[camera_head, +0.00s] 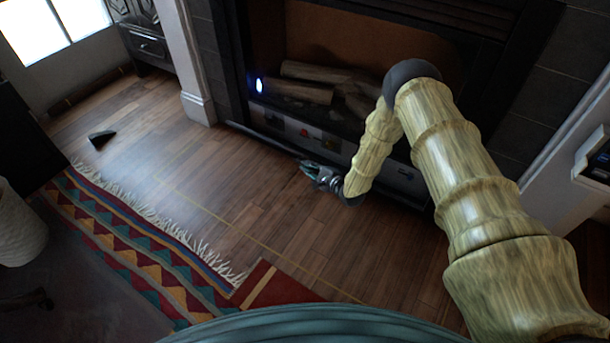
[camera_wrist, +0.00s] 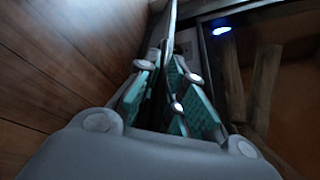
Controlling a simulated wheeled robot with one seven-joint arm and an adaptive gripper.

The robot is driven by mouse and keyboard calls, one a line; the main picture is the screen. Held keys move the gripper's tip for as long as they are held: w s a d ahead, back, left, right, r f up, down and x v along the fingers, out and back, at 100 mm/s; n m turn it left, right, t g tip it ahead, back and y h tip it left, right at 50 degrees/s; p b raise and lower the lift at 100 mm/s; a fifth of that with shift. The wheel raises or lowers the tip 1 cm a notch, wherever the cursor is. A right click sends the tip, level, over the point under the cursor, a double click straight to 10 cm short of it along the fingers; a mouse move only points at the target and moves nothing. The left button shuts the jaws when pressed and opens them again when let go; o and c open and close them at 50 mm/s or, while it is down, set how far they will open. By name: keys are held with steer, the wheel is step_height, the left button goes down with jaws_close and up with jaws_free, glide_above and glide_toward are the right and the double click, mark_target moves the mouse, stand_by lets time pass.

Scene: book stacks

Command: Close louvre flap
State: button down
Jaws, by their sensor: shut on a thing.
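The louvre flap (camera_head: 265,141) appears as a long dark strip along the bottom front of the fireplace, close to the floor. It seems to hang lowered, with the pale panel (camera_head: 285,126) behind it exposed. My gripper (camera_head: 305,166) is at the middle of the strip, low over the floor. In the wrist view my gripper (camera_wrist: 172,85) has its green-padded fingers closed around a thin edge (camera_wrist: 171,28), which runs away from me and looks like the flap's edge. The exact contact is dark and partly hidden by the fingers.
The fireplace opening holds logs (camera_head: 305,92) and a small bright blue-white light (camera_head: 259,86). A fringed patterned rug (camera_head: 140,250) lies at the left. A small dark wedge (camera_head: 101,138) sits on the wooden floor (camera_head: 190,165), which is otherwise clear before the fireplace.

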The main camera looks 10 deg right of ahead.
steer(key=w+d+r+b, duration=0.1)
steer(key=w+d+r, duration=0.5)
steer(key=w+d, duration=0.1)
steer(key=shift+w+d+r+m, duration=0.3)
steer(key=shift+w+r+m, duration=0.1)
steer(key=shift+w, duration=0.45)
steer(key=c, duration=1.5)
jaws_free()
steer(key=v, duration=1.2)
steer(key=shift+w+d+r, duration=0.1)
